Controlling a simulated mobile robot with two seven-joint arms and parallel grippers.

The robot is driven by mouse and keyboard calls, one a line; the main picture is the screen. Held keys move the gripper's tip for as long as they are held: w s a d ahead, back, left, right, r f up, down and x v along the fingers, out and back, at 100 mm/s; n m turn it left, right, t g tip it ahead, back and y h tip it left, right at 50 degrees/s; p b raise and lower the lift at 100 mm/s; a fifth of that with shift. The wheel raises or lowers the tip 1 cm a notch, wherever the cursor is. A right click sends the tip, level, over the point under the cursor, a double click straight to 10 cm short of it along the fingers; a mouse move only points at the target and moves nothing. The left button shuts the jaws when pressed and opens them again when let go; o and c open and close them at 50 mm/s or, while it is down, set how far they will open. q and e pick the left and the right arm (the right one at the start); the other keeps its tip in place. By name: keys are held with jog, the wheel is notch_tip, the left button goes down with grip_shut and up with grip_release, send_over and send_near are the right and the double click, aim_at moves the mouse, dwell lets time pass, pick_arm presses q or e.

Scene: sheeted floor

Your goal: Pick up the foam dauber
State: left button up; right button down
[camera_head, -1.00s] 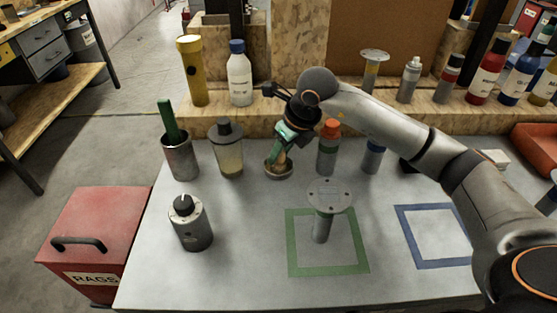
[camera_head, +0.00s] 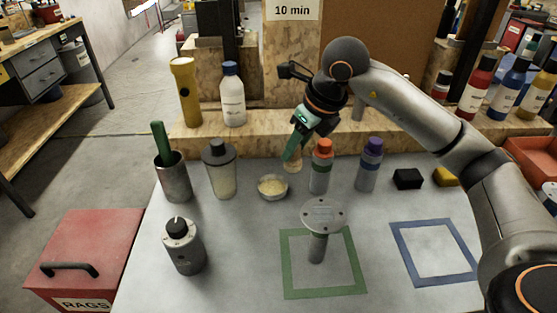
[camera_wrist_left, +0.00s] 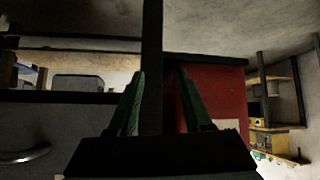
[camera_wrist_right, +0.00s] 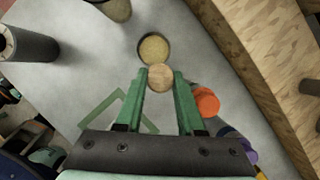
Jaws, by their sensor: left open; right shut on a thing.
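The foam dauber (camera_head: 293,166) is a small beige piece under the green fingers of my right gripper (camera_head: 294,154) in the head view. My right gripper is shut on it and holds it just right of and behind a small metal dish (camera_head: 272,195) with pale yellow contents. In the right wrist view its round wooden end (camera_wrist_right: 160,77) sits between the fingertips (camera_wrist_right: 160,80), overlapping the edge of the dish (camera_wrist_right: 154,49). My left gripper (camera_wrist_left: 160,76) shows only in the left wrist view, open, with a dark vertical bar between its fingers.
An orange-capped bottle (camera_head: 321,170) stands close right of the dauber, with a purple-capped bottle (camera_head: 368,170) beyond. A lidded jar (camera_head: 221,175) stands to the left. A round-topped metal stand (camera_head: 322,216) stands in the green square (camera_head: 286,266). The blue square (camera_head: 436,280) is empty.

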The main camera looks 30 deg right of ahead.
jog(key=s+d+r+b, duration=0.1)
jog(key=s+d+r, duration=0.3)
jog(key=s, duration=0.3)
jog(key=shift+s+d, duration=0.3)
jog(key=shift+d, duration=0.2)
